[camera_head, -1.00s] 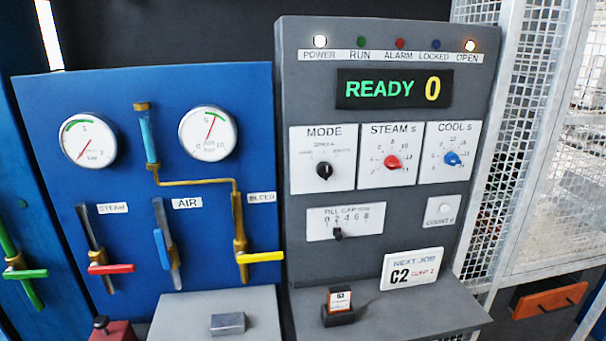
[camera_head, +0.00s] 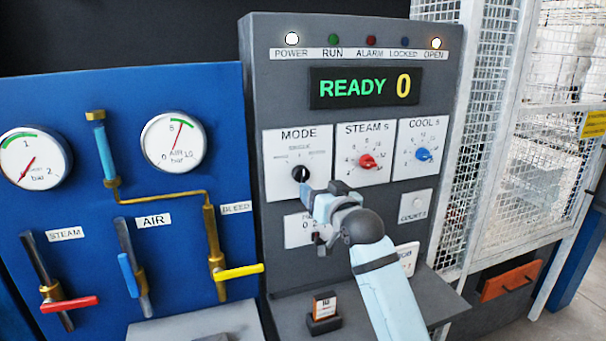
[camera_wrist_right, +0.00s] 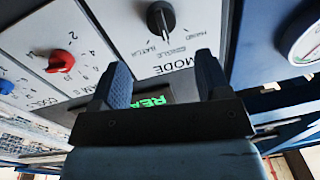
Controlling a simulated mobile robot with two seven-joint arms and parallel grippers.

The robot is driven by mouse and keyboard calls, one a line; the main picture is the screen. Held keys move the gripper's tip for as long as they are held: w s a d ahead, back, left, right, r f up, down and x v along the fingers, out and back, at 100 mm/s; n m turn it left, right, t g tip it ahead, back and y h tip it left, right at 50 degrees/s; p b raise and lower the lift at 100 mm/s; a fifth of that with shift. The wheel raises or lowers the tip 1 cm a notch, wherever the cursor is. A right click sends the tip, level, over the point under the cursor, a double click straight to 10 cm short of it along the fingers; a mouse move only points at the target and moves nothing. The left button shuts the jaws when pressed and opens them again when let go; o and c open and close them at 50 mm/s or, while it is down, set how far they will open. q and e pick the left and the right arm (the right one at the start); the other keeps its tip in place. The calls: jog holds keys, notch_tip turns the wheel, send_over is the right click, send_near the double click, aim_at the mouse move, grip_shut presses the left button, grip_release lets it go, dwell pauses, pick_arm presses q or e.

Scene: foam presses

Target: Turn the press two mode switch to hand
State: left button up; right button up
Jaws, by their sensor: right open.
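The mode switch is a black knob (camera_head: 300,174) on the white MODE plate (camera_head: 285,145) at the press panel's left. In the right wrist view the knob (camera_wrist_right: 161,18) shows at the top, with the panel upside down. Its light pointer seems to face the middle label, SINGLE; HAND (camera_wrist_right: 205,30) is to the right in that view. My right gripper (camera_head: 318,195) is just below and right of the knob in the head view. In the right wrist view its two blue fingers (camera_wrist_right: 165,85) are apart and empty, short of the knob. My left gripper is not in view.
The red steam knob (camera_head: 367,161) and blue cool knob (camera_head: 424,155) are to the right. The display (camera_head: 365,88) reads READY 0. My arm partly covers the slider plate (camera_head: 297,232) and a white card. A small block (camera_head: 323,312) stands on the ledge.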

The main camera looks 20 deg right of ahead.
aim_at(305, 177)
jog(key=w, duration=0.3)
jog(key=w+p, duration=0.1)
jog(key=w, duration=0.2)
jog(key=w+a+p, duration=0.1)
jog(key=w, duration=0.2)
jog(key=shift+a, duration=0.1)
jog(key=c, duration=0.9)
